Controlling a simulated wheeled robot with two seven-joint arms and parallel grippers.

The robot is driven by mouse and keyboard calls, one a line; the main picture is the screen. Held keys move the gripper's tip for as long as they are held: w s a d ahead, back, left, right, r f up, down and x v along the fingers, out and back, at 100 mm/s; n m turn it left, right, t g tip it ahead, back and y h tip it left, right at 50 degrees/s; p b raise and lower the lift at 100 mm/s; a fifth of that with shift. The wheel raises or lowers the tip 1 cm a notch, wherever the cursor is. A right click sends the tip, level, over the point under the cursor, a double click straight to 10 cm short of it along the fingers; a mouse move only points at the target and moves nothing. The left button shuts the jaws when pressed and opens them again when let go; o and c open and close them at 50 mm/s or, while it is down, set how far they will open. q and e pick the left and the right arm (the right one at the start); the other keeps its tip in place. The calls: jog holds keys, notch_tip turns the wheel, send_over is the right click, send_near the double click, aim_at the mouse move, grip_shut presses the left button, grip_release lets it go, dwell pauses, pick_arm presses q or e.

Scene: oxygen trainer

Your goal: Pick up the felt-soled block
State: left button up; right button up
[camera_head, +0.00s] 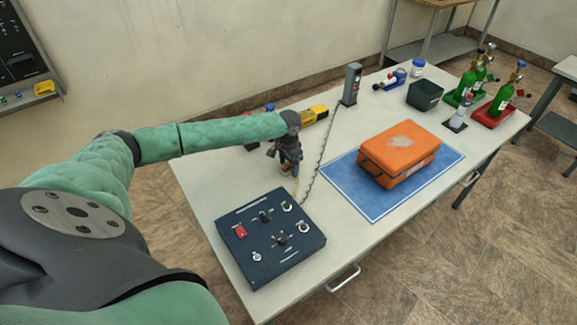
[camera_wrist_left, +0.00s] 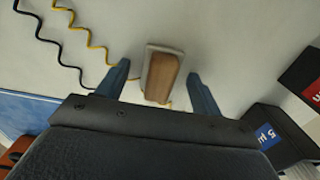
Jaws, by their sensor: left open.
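The felt-soled block (camera_wrist_left: 163,78) is a brown wooden block with a pale grey felt layer along one side. It lies on the light tabletop in the left wrist view. My left gripper (camera_wrist_left: 158,74) is open, with one dark blue finger on each side of the block and gaps visible on both sides. I cannot tell how far the fingertips are above the table. In the head view, my left gripper (camera_head: 287,166) points down at the table behind the control box, and the gripper mostly hides the block there. My right gripper is not in view.
A dark blue control box (camera_head: 268,238) stands nearby, with coiled cords (camera_wrist_left: 88,38) beside the block. A dark box with a blue label (camera_wrist_left: 272,138) is close on the right in the wrist view. An orange case (camera_head: 398,150) sits on a blue mat (camera_head: 346,192).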

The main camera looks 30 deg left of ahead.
pick_arm(q)
jog(key=shift+f, duration=0.1)
jog(key=c, duration=1.1)
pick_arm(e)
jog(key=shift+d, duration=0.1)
pick_arm(q)
jog(key=shift+o, duration=0.2)
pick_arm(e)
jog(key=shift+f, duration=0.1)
